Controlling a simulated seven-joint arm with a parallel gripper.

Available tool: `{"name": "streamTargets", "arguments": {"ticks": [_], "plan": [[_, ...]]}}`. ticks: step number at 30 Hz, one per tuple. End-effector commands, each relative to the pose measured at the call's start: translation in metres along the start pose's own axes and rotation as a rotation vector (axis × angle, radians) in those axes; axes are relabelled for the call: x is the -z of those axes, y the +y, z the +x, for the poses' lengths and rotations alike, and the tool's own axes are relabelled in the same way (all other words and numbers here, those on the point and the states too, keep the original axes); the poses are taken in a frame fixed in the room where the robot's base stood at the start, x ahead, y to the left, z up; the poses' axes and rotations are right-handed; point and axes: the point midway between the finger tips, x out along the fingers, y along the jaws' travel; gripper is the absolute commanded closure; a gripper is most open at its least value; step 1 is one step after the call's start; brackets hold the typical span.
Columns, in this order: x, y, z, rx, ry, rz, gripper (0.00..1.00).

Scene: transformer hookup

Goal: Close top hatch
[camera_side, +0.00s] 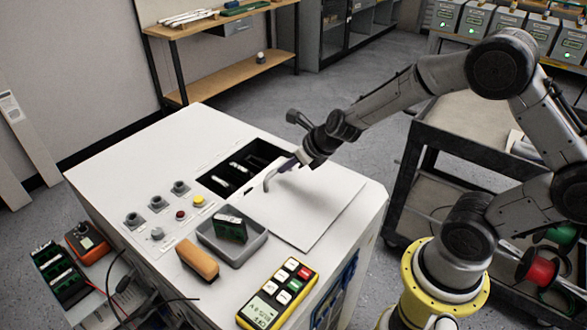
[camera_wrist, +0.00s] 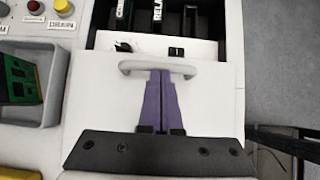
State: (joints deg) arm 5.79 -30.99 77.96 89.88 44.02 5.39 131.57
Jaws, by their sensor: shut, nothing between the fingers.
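The top hatch is a flat white panel (camera_side: 318,208) lying on top of the white cabinet, beside a dark rectangular opening (camera_side: 221,180) that stands partly uncovered. A light bar handle (camera_side: 269,181) stands on the hatch near its edge by the opening; it spans across the wrist view (camera_wrist: 134,67). My gripper (camera_side: 287,164) has its purple fingers together with nothing between them. In the wrist view the fingertips (camera_wrist: 160,74) overlap the middle of the handle, on the side away from the opening. Whether they touch it I cannot tell.
Left of the hatch, a grey tray (camera_side: 238,256) holds a green circuit board (camera_side: 230,228). A brown block (camera_side: 197,261), a yellow meter (camera_side: 277,295) and several knobs and buttons sit on the cabinet top. A dark cart (camera_side: 440,150) stands at the right.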

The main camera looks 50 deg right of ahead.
Motion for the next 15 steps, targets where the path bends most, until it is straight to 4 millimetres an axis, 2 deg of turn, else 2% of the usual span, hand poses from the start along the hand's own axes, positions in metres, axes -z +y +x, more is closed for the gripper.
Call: {"name": "streamTargets", "arguments": {"ticks": [15], "plan": [[-0.061,0.000,0.053,-0.001,0.004,-0.002,1.00]]}}
